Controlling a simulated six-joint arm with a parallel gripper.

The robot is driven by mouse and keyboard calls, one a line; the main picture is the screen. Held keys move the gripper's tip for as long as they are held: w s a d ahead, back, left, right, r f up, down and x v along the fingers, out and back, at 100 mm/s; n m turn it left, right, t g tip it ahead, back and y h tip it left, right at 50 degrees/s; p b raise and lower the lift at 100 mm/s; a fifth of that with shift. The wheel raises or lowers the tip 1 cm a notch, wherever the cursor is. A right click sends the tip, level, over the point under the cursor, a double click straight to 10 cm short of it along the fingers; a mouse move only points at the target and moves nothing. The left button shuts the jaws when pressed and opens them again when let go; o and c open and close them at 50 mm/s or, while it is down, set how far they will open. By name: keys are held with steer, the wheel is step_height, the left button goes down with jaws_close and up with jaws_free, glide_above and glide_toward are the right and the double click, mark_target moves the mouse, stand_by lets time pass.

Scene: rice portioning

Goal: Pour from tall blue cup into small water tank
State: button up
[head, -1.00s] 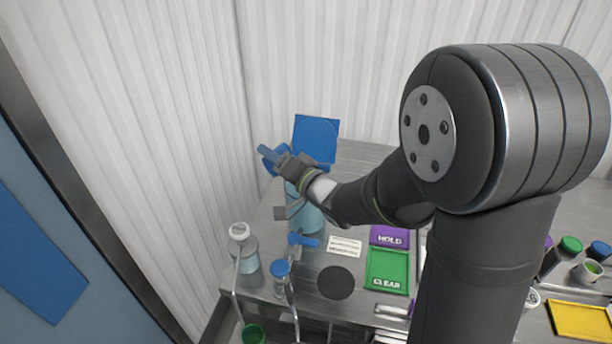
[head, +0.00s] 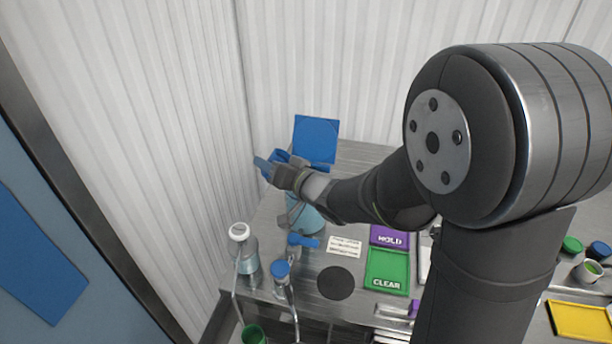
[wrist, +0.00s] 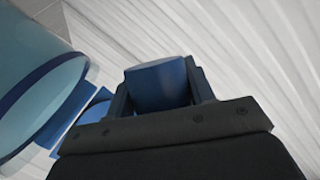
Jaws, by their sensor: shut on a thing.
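My gripper (wrist: 160,92) is shut on a blue cup (wrist: 157,84), which shows between its dark blue fingers in the wrist view. In the head view my gripper (head: 266,169) is over the far left of the bench, and the cup is hard to tell from the blue fingers there. The small water tank (head: 309,217) is a light blue round vessel, partly hidden under my wrist. In the wrist view the tank (wrist: 35,70) with a dark blue band is at the left, close beside the gripper. I cannot see liquid leaving the cup.
A blue square panel (head: 316,138) stands behind the tank. A white-capped bottle (head: 246,256) and a blue-capped one (head: 281,270) stand in front. A green CLEAR tray (head: 388,272), a purple tray (head: 389,236) and a black disc (head: 336,283) lie to the right. Ribbed walls are close behind.

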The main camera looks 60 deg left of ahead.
steer(key=s+a+f+n+t+h+p, duration=0.1)
steer(key=s+f+n+t+h, duration=0.1)
steer(key=s+f+n+t, duration=0.1)
steer(key=shift+s+f+n+p, duration=0.4)
steer(key=shift+s+f+n, duration=0.15)
steer(key=shift+s+n, duration=0.35)
steer(key=shift+w+a, duration=0.1)
steer(key=shift+w, duration=0.05)
stand_by(0.4)
